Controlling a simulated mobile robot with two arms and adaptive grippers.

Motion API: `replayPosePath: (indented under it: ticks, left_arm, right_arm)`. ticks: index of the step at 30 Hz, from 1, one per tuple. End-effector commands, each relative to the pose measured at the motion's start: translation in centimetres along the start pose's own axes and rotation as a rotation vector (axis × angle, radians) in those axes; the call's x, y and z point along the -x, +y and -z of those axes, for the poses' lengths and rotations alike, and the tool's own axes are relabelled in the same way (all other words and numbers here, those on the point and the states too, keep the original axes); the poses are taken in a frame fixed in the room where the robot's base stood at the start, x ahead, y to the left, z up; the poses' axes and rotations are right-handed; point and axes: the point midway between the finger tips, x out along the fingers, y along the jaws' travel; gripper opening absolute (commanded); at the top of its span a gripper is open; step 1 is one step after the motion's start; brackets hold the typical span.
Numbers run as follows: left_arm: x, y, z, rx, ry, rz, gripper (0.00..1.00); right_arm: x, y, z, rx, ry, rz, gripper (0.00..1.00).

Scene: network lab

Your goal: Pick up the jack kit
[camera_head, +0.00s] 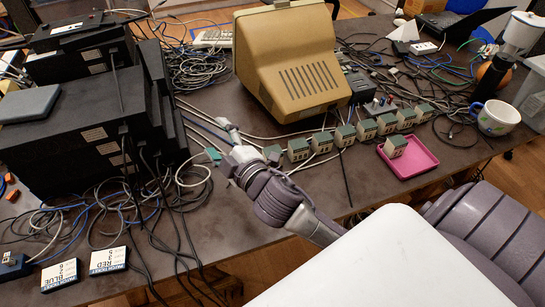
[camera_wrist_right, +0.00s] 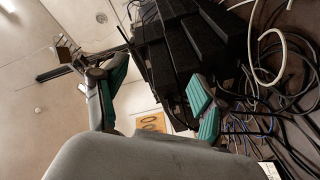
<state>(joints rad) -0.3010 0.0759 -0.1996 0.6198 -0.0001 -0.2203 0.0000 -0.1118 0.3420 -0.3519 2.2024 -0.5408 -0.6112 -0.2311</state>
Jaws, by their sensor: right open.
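Several small green-and-beige boxes (camera_head: 345,135) stand in a row in front of the beige monitor; I take them for the jack kits, though no label is readable. One more such box (camera_head: 396,146) sits in a pink tray (camera_head: 419,160) at the right end. My right gripper (camera_head: 218,140) is over the table, left of the row and right of the black equipment stack. It is open, with nothing seen between its fingers. In the right wrist view the two teal-padded fingers (camera_wrist_right: 155,95) are spread apart, with the dark stack beyond. My left gripper is not in view.
A black equipment stack (camera_head: 75,140) stands left, with loose cables around it. A beige monitor (camera_head: 290,62) stands behind the row. A white mug (camera_head: 495,118) and dark bottle (camera_head: 491,78) are at right.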

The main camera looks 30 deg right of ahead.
Motion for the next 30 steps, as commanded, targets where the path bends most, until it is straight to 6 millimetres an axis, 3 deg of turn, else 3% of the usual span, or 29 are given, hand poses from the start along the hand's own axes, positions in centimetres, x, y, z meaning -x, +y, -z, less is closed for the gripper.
replayPosePath:
  ticks: [1, 3, 6, 8, 10, 13, 16, 19, 22, 23, 24, 27, 30]
  left_arm:
    - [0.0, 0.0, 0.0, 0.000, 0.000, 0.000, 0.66]
    - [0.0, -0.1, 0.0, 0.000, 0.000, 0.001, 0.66]
    - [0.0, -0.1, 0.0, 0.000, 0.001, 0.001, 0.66]
    - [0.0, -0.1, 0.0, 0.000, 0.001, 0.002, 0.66]
    - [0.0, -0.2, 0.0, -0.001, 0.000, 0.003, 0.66]
    - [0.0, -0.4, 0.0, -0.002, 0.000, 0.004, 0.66]
    - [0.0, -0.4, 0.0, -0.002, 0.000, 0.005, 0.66]
    - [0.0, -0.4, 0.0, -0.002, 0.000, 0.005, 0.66]
    - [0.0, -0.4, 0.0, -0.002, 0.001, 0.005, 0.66]
    - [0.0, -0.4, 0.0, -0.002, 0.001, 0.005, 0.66]
    - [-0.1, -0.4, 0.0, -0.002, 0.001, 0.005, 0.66]
    - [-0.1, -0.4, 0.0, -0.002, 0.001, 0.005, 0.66]
    - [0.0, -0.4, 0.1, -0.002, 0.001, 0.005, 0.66]
  right_arm:
    - [-1.5, 2.0, 3.6, 0.156, 0.161, -0.083, 0.71]
    - [-2.3, 3.4, 8.5, 0.388, 0.385, -0.186, 0.71]
    - [-1.8, 2.8, 14.2, 0.739, 0.696, -0.298, 0.71]
    - [-1.2, 1.4, 16.2, 0.959, 0.877, -0.343, 0.71]
    - [-0.5, -1.0, 16.9, 1.220, 1.084, -0.361, 0.71]
    - [-0.2, -4.3, 14.3, 1.595, 1.363, -0.317, 0.71]
    - [-0.9, -5.8, 8.1, 1.947, 1.619, -0.157, 0.71]
    - [-1.8, -4.3, 0.1, 2.221, 1.831, 0.123, 0.71]
    - [-2.0, -0.4, -7.0, 2.372, 1.975, 0.457, 0.71]
    - [-1.9, 0.9, -8.7, -2.350, -1.967, -0.545, 0.71]
    - [-1.8, 2.5, -10.6, -2.286, -1.928, -0.635, 0.71]
    - [-1.1, 5.5, -13.6, -2.174, -1.869, -0.792, 0.71]
    - [-0.7, 6.6, -14.9, -2.122, -1.849, -0.861, 0.71]
